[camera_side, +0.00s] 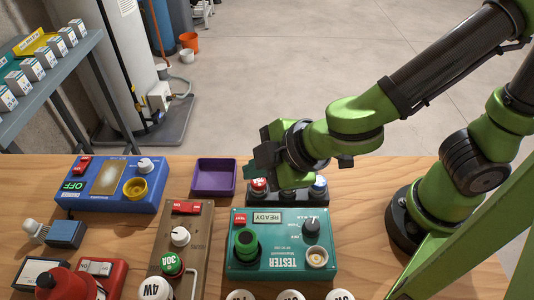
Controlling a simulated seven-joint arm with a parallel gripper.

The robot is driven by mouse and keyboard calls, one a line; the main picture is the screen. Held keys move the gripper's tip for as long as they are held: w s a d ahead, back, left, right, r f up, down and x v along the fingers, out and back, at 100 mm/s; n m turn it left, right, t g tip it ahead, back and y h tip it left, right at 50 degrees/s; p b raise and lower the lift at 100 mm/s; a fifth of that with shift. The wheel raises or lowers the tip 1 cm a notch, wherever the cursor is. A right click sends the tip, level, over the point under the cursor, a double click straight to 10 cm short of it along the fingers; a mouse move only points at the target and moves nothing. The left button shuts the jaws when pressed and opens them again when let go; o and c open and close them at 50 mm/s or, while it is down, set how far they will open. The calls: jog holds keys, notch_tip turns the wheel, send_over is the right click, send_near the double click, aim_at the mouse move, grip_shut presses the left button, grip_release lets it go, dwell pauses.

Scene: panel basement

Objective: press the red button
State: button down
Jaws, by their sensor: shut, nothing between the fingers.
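A small red button (259,185) with a pale base sits at the left end of a black button box (290,197) on the wooden table. A blue button (320,184) sits at the right end of the same box. The middle of the box is partly hidden by my wrist. My gripper (262,170) is shut and empty, with its fingers at or just above the red button. I cannot tell whether they touch it.
A teal tester panel (240,267) stands in front of the box. A purple tray (214,178) lies to its left. A brown switch board (195,235), a blue panel (95,200) and a large red knob (65,285) fill the left side. Bare wood lies right of the tester (365,235).

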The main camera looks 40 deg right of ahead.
aim_at(245, 221)
jog(key=a, duration=0.1)
jog(key=a+n+y, duration=0.1)
jog(key=a, duration=0.1)
jog(key=shift+a+r+t+y, duration=0.3)
jog(key=shift+a+r+y, duration=0.05)
jog(key=shift+r+y, duration=0.05)
jog(key=shift+f, duration=0.15)
jog(key=shift+f, duration=4.3)
jog(key=shift+w+d, duration=0.1)
jog(key=shift+f, duration=0.4)
